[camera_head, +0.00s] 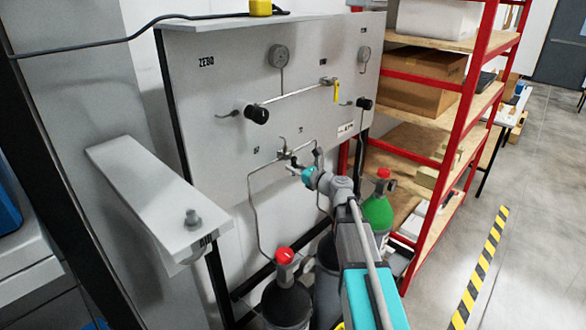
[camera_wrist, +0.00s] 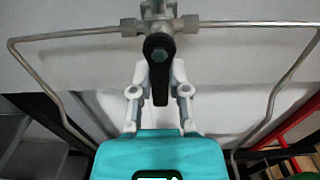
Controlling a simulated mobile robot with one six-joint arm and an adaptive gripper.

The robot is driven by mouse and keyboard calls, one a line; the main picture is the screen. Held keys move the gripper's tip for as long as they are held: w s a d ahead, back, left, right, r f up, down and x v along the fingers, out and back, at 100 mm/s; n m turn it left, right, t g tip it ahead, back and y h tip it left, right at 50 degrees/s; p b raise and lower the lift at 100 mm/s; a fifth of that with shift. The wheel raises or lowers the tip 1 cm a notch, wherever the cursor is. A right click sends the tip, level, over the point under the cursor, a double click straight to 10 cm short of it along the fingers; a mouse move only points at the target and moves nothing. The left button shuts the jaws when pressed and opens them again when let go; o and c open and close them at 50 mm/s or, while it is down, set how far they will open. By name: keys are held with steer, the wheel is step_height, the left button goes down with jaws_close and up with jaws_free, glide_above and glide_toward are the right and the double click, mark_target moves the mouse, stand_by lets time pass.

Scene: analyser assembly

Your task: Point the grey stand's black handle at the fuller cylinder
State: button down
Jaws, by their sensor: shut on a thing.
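The grey stand (camera_head: 225,110) is an upright panel with gauges, tubing and a valve low on its face. The valve's black handle (camera_wrist: 160,88) hangs downward from its pivot in the wrist view. My gripper (camera_wrist: 159,73) is shut on the handle, one finger on each side. In the head view my gripper (camera_head: 297,166) is at the valve and partly hides the handle. A dark cylinder (camera_head: 287,303) with a red cap stands below left, and a green-shouldered cylinder (camera_head: 378,211) with a red cap stands right. The left gauge (camera_head: 278,55) and right gauge (camera_head: 364,54) are too small to read.
Thin tubes (camera_wrist: 75,33) run left and right from the valve and bend down. Black knobs (camera_head: 257,114) and a yellow-handled valve (camera_head: 336,92) stick out above. A red-framed shelf (camera_head: 473,80) stands right. A grey ledge (camera_head: 150,195) juts out left.

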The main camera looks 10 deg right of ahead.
mark_target(293, 153)
steer(key=shift+d+n, duration=0.1)
steer(key=shift+n, duration=0.3)
stand_by(0.5)
steer(key=shift+w+d+r+n+p, duration=0.3)
steer(key=shift+r+n+p, duration=0.2)
steer(key=shift+n, duration=2.35)
steer(key=shift+w+d+r+n+p, duration=0.25)
steer(key=shift+d+r+n+p, duration=0.2)
steer(key=shift+n, duration=2.45)
steer(key=shift+w+d+r+n+p, duration=0.3)
steer(key=shift+r+n+p, duration=0.2)
steer(key=shift+n, duration=2.35)
steer(key=shift+s, duration=0.1)
steer(key=c, duration=0.6)
jaws_free()
steer(key=shift+d, duration=0.1)
